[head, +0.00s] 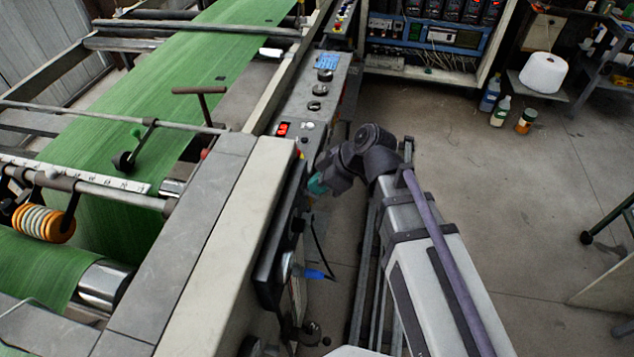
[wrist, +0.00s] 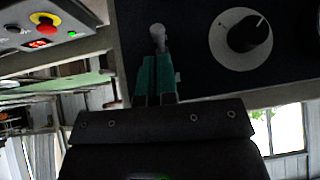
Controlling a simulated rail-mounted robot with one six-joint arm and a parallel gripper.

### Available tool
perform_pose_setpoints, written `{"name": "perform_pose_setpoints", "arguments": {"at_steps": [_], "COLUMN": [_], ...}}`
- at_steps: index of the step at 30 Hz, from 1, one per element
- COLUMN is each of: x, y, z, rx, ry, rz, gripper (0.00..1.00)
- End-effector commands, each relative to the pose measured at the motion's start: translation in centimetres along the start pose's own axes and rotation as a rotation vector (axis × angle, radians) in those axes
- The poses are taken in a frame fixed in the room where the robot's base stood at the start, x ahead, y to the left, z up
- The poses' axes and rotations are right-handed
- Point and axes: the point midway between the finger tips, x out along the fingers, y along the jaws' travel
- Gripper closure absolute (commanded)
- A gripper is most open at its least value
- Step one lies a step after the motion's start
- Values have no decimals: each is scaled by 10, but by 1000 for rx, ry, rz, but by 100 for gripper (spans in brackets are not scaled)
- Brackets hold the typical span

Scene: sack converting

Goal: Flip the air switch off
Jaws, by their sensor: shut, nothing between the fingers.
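A small pale metal toggle lever (wrist: 158,36), probably the air switch, stands out from a dark panel (wrist: 192,75) in the wrist view. No label on it can be read, and I cannot tell its setting. My gripper (wrist: 157,62) has its teal fingers shut and empty, with the tips just below the lever in the picture. I cannot tell whether they touch it. In the head view my gripper (head: 318,184) is at the side of the machine; the switch cannot be made out there.
A dark knob (wrist: 248,35) on a pale dial sits right of the lever. A red emergency button (wrist: 46,22) is at the upper left. The machine (head: 225,210) carries green sack web (head: 165,80). A cable with a blue plug (head: 313,274) hangs lower down.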

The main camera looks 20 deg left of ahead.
Motion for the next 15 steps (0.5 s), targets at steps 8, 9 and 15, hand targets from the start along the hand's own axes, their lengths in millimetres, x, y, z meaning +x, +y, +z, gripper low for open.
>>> {"name": "perform_pose_setpoints", "arguments": {"at_steps": [8, 9, 15], "x": [-58, -65, -87], "y": [-4, -4, -5], "z": [4, 6, 13], "rx": [-2, -3, -7], "ry": [0, 0, 0], "rz": [-3, -4, -8], "gripper": [100, 100, 100]}}
